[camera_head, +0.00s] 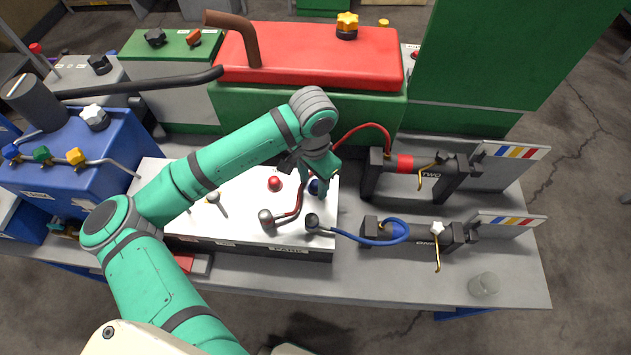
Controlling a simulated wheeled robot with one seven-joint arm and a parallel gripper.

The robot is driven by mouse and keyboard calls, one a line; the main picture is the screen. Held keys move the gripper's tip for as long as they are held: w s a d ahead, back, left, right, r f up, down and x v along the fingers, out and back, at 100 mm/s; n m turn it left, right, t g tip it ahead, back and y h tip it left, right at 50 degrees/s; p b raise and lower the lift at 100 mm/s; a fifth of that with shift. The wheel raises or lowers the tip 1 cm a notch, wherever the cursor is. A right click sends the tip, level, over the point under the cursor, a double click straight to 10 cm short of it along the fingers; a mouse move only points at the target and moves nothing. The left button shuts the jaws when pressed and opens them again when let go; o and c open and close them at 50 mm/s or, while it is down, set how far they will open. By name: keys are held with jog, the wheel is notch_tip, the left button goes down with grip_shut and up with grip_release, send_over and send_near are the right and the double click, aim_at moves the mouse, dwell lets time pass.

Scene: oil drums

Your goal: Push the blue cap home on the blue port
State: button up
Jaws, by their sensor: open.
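A white-topped panel (240,228) labelled PARK lies on the bench. A dark blue round piece (315,187), which looks like the blue cap, is at the panel's right part, partly hidden by my gripper. The blue port is not seen apart from it, so I cannot tell how far the cap sits on it. My gripper (317,183) points down right over this blue piece, with its jaws open. I cannot tell whether a finger touches it. A red round cap (274,183) sits on the panel just to the left.
A blue hose (375,241) ends in a dark coupling (312,220) near the panel's right edge. A red hose (362,128) runs behind my gripper. Black stands (415,167) are to the right. A clear cup (484,284) stands at the bench's right front.

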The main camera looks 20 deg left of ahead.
aim_at(314, 185)
notch_tip(314, 185, up, 11)
jog(key=shift+f, duration=0.15)
dwell(0.4)
